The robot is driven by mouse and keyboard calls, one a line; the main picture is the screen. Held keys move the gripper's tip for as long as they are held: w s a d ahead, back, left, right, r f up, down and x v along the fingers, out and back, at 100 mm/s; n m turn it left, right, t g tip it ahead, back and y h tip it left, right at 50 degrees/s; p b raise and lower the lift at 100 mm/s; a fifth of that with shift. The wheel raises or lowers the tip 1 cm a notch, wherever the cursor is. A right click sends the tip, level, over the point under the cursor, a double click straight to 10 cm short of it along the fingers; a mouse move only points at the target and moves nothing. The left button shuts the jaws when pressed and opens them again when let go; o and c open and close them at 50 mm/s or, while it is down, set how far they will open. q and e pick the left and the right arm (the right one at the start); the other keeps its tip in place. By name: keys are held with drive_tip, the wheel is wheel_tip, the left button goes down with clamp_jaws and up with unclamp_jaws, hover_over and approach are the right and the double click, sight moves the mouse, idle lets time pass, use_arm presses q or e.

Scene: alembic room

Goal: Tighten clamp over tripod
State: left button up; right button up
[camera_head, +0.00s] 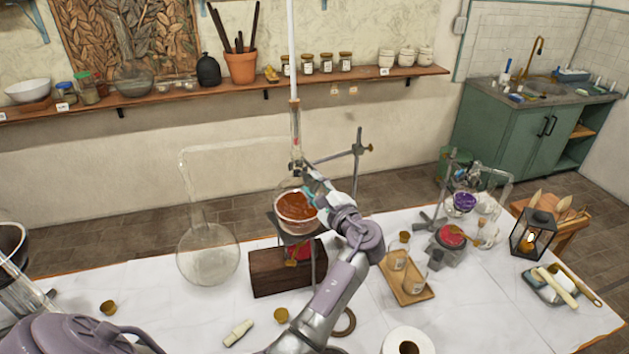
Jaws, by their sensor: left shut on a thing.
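A metal clamp (297,164) sits on the neck of a glass column (296,130), above a round flask of orange-brown liquid (296,211). The flask rests over a tripod (313,262) by a dark wooden block (284,274). A support stand (359,160) with a horizontal rod rises behind, and the rod runs toward the clamp. My left gripper (310,182) is at the clamp, just above the flask's right side, and is shut on the clamp. The exact contact is small and partly hidden by my fingers. My right gripper is not in view.
A large empty glass flask (208,256) with a bent tube stands left of the block. Small corks lie on the white table (160,300).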

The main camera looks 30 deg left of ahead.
use_arm(q)
drive_tip(key=m, duration=0.5)
drive_tip(key=shift+m, duration=0.3)
drive_tip(key=m, duration=0.5)
drive_tip(key=shift+m, duration=0.3)
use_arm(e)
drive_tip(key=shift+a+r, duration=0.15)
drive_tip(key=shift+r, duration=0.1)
use_arm(q)
drive_tip(key=o, duration=1.2)
drive_tip(key=shift+w, duration=0.1)
drive_tip(key=shift+c, duration=0.2)
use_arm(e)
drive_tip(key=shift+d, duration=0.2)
use_arm(q)
drive_tip(key=v, duration=1.2)
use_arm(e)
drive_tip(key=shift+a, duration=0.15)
